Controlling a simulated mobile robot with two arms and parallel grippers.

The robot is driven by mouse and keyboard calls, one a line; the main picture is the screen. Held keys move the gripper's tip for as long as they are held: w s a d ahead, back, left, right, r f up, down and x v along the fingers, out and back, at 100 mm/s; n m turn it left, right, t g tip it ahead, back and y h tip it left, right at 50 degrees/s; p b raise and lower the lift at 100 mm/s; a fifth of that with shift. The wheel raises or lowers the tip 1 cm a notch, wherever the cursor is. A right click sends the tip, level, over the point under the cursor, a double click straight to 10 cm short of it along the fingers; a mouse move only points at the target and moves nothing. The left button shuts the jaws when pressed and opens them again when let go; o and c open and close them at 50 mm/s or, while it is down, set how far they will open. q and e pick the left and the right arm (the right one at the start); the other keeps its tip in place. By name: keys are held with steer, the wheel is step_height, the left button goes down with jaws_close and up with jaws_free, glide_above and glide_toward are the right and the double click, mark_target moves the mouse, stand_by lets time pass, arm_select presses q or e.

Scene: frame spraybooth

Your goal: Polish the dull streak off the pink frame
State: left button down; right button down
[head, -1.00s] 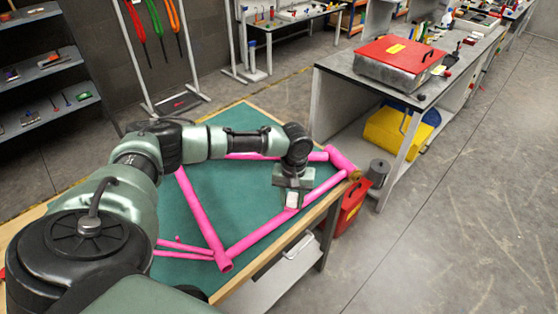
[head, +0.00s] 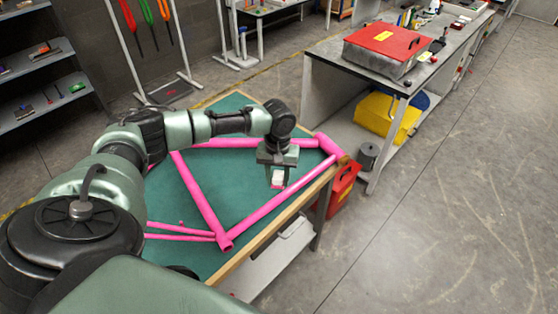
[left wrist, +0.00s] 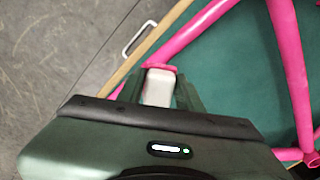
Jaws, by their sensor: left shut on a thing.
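The pink frame (head: 205,200) lies on a green-topped table, and its tubes also show in the left wrist view (left wrist: 290,65). My left gripper (head: 277,176) is shut on a small whitish block with a pinkish edge (left wrist: 159,88). It holds the block over the frame's near long tube (head: 283,199). In the head view the block's lower end shows just above the tube's line. I cannot tell whether it touches the tube. I cannot make out the dull streak. My right gripper is not in view.
The green table top (head: 245,180) has a wooden rim. A grey workbench with a red-lidded metal box (head: 385,47) stands further back. Open floor lies to the right.

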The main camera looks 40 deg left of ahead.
arm_select(q)
steer(key=shift+s+d+r, duration=0.1)
steer(key=shift+r, duration=0.9)
